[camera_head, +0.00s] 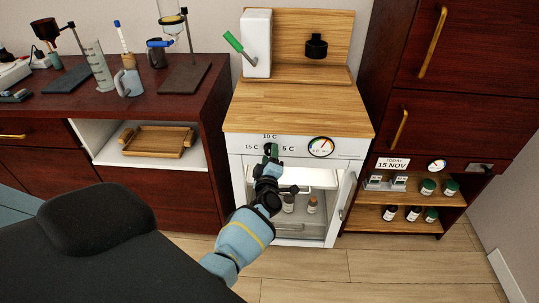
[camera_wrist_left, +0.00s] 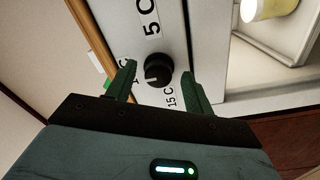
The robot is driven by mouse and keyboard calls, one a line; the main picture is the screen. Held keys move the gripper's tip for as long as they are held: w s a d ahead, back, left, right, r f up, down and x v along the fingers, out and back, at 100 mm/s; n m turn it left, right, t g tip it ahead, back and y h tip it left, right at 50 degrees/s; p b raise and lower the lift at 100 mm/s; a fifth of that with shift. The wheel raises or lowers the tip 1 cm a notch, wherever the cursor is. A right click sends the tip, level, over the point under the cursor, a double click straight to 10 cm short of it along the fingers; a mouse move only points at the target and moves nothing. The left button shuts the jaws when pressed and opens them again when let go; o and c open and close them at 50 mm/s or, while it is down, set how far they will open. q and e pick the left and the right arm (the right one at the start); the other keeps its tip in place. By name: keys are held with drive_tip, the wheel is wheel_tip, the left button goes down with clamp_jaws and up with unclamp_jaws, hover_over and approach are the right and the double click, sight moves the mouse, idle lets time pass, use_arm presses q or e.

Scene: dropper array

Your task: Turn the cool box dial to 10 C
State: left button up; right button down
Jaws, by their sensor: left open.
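The cool box (camera_head: 232,143) has a white front panel under a wooden top. Its small black dial (camera_wrist_left: 157,69) sits among the labels 5 C, 10 C and 15 C; a pale mark shows on its lower left side in the left wrist view. My left gripper (camera_head: 270,158) is at the panel and hides most of the dial in the head view. In the left wrist view its open fingers (camera_wrist_left: 158,75) are on either side of the dial; I cannot tell whether they touch it. The left finger partly covers the 10 C label. My right gripper is not in view.
A round gauge (camera_head: 320,146) is right of the dial. The box door (camera_head: 347,195) stands open at the right, with bottles (camera_head: 289,203) inside. A dark bench (camera_head: 190,112) with lab ware is left, and a cabinet with bottle shelves (camera_head: 405,196) is right.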

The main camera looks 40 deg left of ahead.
use_arm(q)
drive_tip(key=p+v, duration=0.1)
drive_tip(key=v, duration=0.6)
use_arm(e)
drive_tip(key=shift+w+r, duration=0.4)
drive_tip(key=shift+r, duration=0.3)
use_arm(q)
drive_tip(key=shift+r, duration=0.1)
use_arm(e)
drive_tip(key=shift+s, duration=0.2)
use_arm(q)
drive_tip(key=shift+s, duration=0.1)
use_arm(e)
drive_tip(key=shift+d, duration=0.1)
